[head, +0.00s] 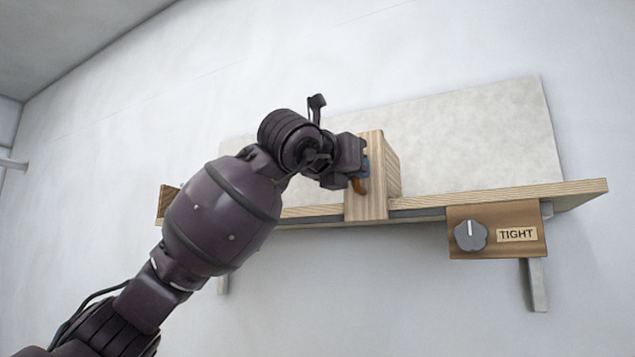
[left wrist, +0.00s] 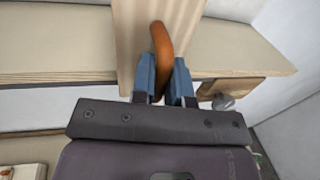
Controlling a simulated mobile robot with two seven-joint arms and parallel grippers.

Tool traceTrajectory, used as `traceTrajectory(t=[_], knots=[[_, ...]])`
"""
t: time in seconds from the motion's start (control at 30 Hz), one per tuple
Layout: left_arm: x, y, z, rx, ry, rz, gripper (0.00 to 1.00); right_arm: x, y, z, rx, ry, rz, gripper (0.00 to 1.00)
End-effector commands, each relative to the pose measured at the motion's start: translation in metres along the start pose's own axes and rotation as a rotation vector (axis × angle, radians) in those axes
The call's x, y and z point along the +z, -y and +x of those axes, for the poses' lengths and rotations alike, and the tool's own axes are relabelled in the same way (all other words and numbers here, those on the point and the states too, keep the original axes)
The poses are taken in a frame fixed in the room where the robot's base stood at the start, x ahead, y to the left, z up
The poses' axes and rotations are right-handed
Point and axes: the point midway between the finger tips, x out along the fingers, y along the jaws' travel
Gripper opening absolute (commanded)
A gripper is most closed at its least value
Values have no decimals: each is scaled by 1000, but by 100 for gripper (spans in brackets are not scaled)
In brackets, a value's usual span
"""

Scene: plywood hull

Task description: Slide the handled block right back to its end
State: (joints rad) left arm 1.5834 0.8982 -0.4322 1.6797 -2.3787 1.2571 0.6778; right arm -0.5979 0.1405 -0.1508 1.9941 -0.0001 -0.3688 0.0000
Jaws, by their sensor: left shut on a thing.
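My left gripper (head: 360,168) is at the block's front. Its blue fingers (left wrist: 162,75) are on either side of the handle, shut on it. The gripper hides part of the handle and block in the head view. My right gripper is not in view.
The shelf (head: 500,198) has a pale back panel (head: 490,140). A wooden piece (head: 168,200) is at its left end, partly behind my arm. A grey knob (head: 470,235) and a TIGHT label (head: 516,234) are on a plate below the right part. The shelf top right of the block is clear.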

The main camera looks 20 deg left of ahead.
Motion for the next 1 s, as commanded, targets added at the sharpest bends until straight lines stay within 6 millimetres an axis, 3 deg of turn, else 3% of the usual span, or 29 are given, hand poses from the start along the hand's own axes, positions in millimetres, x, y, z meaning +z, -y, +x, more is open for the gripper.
traceTrajectory(t=[0.2,0.6,0.63,0.77,1.0], knots=[[-2,22,6,0,-4,0,0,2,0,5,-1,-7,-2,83],[-2,26,6,-2,-4,0,0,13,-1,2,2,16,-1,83],[-2,26,6,-3,-4,0,18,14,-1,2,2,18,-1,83],[-2,25,6,-2,-4,0,38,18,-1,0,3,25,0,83],[-1,24,6,0,-2,0,39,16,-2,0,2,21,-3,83]])
